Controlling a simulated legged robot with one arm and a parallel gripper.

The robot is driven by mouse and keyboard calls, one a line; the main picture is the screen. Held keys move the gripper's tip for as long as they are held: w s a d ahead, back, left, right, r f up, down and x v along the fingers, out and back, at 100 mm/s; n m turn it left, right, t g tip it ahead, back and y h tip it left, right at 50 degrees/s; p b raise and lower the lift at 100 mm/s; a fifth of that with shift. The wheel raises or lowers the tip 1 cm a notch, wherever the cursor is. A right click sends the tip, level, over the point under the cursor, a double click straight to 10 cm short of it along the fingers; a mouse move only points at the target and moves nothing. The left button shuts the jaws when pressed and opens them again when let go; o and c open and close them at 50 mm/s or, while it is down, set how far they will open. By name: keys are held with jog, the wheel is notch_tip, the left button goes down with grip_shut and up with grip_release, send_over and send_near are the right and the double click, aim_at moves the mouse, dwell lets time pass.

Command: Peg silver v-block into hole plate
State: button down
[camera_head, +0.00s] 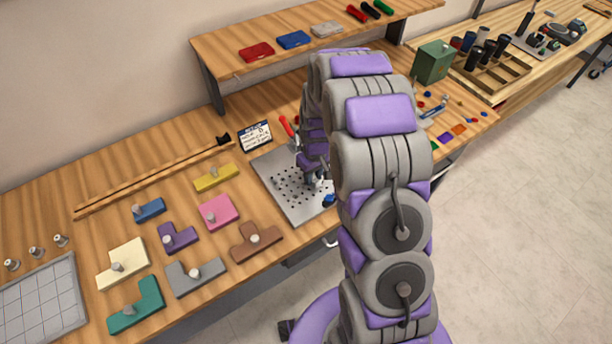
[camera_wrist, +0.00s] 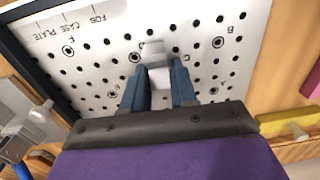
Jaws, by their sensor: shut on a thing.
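The hole plate (camera_head: 282,196) lies on the bench left of my arm in the head view. In the wrist view the plate (camera_wrist: 105,50) fills most of the picture, with rows of black holes, ringed lettered holes and the printed words "CASE PLATE". My gripper (camera_wrist: 159,70) has two blue fingers shut on the small silver v-block (camera_wrist: 153,49), over the middle of the plate. Whether the block touches the plate or stands in a hole I cannot tell. In the head view my gripper (camera_head: 320,183) is over the plate's right part, and the block there is too small to tell.
Several knobbed puzzle pieces, such as the pink one (camera_head: 219,211) and the brown one (camera_head: 255,241), lie left of the plate. A small sign (camera_head: 256,136) stands behind it. A shelf (camera_head: 220,58) overhangs the bench's back. A green box (camera_head: 433,62) stands to the right.

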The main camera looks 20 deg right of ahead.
jog(key=shift+d, duration=0.9)
jog(key=shift+a+p, duration=0.3)
jog(key=shift+a, duration=2.3)
jog(key=shift+a, duration=0.15)
jog(key=shift+a, duration=0.4)
jog(key=shift+d, duration=0.8)
jog(key=shift+d, duration=0.4)
jog(key=shift+f, duration=0.55)
